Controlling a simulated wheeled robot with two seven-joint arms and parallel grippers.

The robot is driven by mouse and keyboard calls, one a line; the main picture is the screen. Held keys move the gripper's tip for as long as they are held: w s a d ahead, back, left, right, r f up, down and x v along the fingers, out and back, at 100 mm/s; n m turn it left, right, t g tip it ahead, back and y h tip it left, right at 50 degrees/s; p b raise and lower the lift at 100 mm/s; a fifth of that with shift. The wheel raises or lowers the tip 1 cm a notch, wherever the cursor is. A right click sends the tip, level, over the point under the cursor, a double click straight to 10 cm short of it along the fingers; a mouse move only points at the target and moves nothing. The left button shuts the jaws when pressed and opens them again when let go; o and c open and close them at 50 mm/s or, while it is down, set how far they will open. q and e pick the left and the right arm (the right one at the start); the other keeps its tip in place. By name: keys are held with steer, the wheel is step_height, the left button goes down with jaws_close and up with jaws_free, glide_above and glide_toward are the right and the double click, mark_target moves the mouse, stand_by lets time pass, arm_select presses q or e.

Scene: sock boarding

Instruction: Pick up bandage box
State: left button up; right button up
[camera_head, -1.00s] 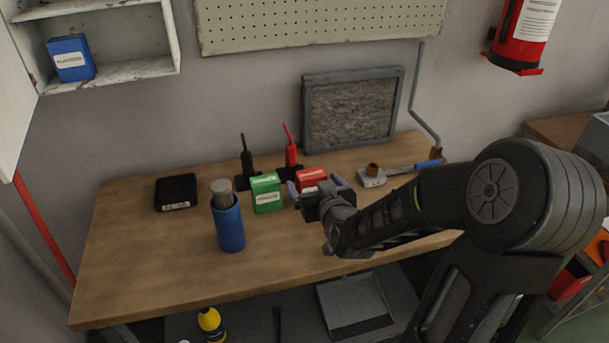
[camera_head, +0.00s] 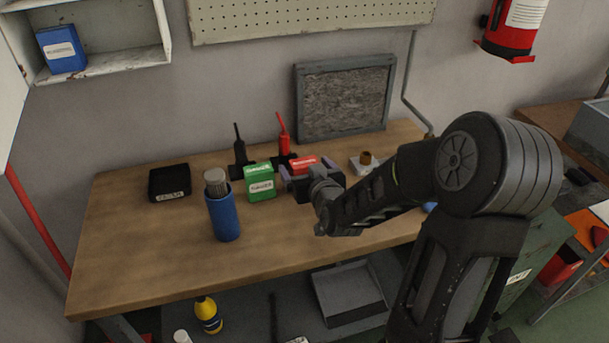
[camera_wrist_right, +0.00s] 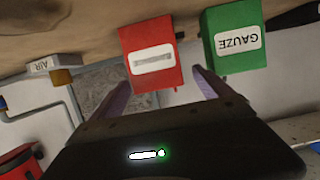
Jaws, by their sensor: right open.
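A red box (camera_head: 303,163) with a white label stands on the workbench; its label is too blurred to read. It also shows in the right wrist view (camera_wrist_right: 151,50). My right gripper (camera_head: 298,181) is open in front of it, and its purple fingers are on either side of the box's near part in the wrist view (camera_wrist_right: 161,82). I cannot tell if they touch it. A green box (camera_head: 261,183) stands just left of the red one; its label reads GAUZE in the wrist view (camera_wrist_right: 237,42). My left gripper is not in view.
A blue cup (camera_head: 224,217) with a grey cylindrical thing in it and a black box (camera_head: 169,183) stand left on the workbench (camera_head: 150,250). Red and black tools (camera_head: 282,135) stand behind the boxes. A blue box (camera_head: 62,49) sits on the wall shelf. The bench front is clear.

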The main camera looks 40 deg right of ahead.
steer(key=x, duration=0.5)
steer(key=shift+d+p, duration=0.1)
steer(key=shift+p, duration=0.25)
steer(key=c, duration=1.5)
